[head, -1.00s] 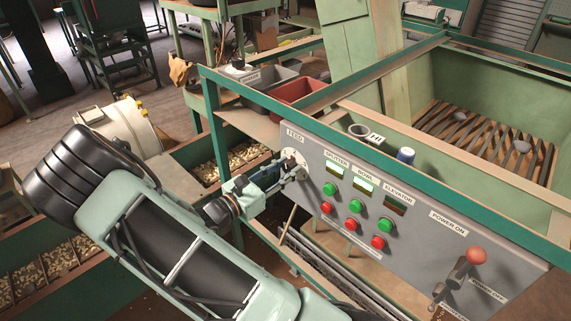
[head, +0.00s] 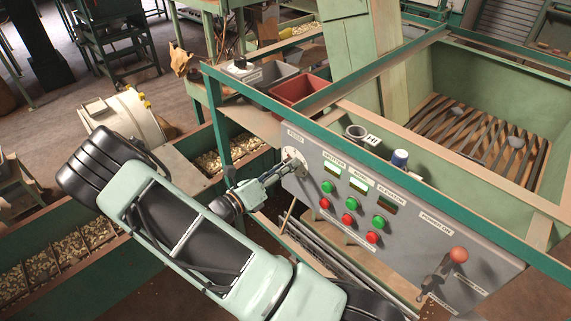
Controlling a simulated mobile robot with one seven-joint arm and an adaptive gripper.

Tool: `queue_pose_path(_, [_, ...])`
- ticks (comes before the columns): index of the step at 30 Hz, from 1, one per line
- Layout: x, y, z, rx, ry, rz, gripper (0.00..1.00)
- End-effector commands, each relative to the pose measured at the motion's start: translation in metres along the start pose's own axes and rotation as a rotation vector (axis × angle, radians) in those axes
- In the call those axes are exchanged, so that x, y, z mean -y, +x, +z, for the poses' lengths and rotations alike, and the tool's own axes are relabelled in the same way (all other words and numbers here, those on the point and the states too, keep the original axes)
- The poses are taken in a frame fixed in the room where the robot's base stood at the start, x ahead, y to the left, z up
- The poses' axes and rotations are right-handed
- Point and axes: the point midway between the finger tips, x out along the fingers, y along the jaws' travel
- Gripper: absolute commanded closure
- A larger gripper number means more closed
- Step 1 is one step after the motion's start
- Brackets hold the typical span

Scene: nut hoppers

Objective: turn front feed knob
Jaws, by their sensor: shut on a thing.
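The grey control panel (head: 330,235) hangs under the green frame rail. The feed knob's round pale dial plate (head: 295,157) sits at the panel's upper left, under the FEED label (head: 295,135). My gripper (head: 287,170) is at this dial with its fingers closed on the feed knob. The knob itself is mostly hidden by the fingers. My arm reaches in from the lower middle and left.
Green buttons (head: 352,203) and red buttons (head: 347,219) sit right of the dial. A red-knobbed power lever (head: 458,256) stands at the panel's right. Nut hoppers (head: 70,250) lie left.

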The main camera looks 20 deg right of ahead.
Motion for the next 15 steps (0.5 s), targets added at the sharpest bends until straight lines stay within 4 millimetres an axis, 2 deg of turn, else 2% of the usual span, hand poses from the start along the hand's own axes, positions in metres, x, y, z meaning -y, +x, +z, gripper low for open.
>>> queue_pose_path(15, [-0.0005, -0.0002, -0.0003, 0.0, -0.045, 0.0, 0.95])
